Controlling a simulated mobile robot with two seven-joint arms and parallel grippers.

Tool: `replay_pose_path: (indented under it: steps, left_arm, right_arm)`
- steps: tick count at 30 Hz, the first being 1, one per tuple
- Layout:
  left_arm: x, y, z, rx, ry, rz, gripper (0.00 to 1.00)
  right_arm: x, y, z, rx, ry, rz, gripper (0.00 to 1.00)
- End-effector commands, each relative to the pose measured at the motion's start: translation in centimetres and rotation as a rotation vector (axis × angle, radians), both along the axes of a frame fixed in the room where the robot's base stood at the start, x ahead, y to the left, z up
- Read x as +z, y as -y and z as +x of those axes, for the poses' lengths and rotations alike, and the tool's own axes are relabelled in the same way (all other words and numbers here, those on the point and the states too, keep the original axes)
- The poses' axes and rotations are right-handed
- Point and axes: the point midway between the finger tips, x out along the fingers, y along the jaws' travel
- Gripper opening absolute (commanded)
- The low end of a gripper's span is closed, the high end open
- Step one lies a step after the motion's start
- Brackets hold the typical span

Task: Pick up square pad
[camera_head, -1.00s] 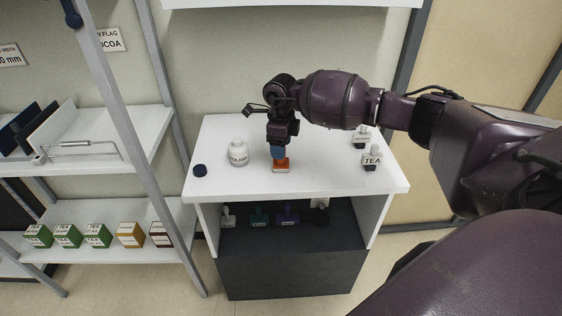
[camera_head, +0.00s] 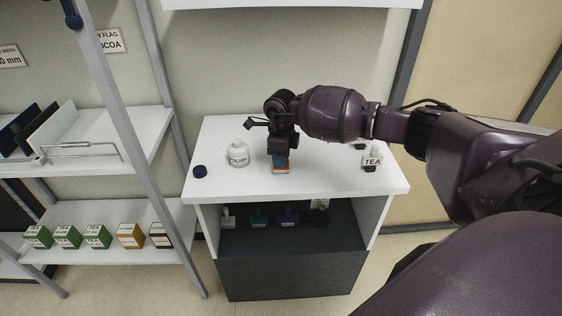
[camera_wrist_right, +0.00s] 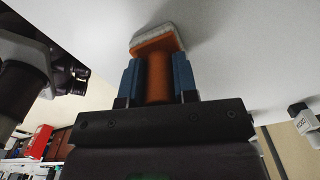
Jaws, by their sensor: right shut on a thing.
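The square pad (camera_wrist_right: 158,42) has an orange body, an upright orange handle and a pale square face. In the right wrist view my right gripper (camera_wrist_right: 157,79) has its two blue fingers shut on the handle, one on each side. In the head view the gripper (camera_head: 281,158) points down at the white counter (camera_head: 320,180) and hides most of the square pad (camera_head: 281,172). The pad is at or just above the counter top; I cannot tell whether it touches. My left gripper is not in view.
Several items stand on the shelf below. A rack with small boxes (camera_head: 98,237) is at left.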

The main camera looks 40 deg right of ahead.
Motion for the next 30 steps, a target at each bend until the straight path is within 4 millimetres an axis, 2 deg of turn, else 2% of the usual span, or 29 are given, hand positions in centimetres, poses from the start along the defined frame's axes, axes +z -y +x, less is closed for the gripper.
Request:
replay_pose_path:
  steps: [5, 10, 14, 24, 30]
  left_arm:
    - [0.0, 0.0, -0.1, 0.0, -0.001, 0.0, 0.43]
    - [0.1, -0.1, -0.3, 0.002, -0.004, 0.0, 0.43]
    - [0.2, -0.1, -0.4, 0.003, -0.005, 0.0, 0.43]
    - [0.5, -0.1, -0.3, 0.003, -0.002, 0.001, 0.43]
    - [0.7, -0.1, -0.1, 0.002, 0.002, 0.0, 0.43]
  right_arm:
    - [0.4, 0.0, 0.0, 0.0, 0.001, 0.0, 0.03]
    - [2.5, 0.0, 0.1, 0.001, 0.004, 0.0, 0.03]
    - [5.3, 0.1, 0.1, 0.0, 0.006, -0.001, 0.03]
    - [14.0, 0.1, 0.1, 0.0, 0.003, -0.001, 0.03]
    - [17.7, 0.0, 0.0, 0.0, 0.003, -0.001, 0.03]
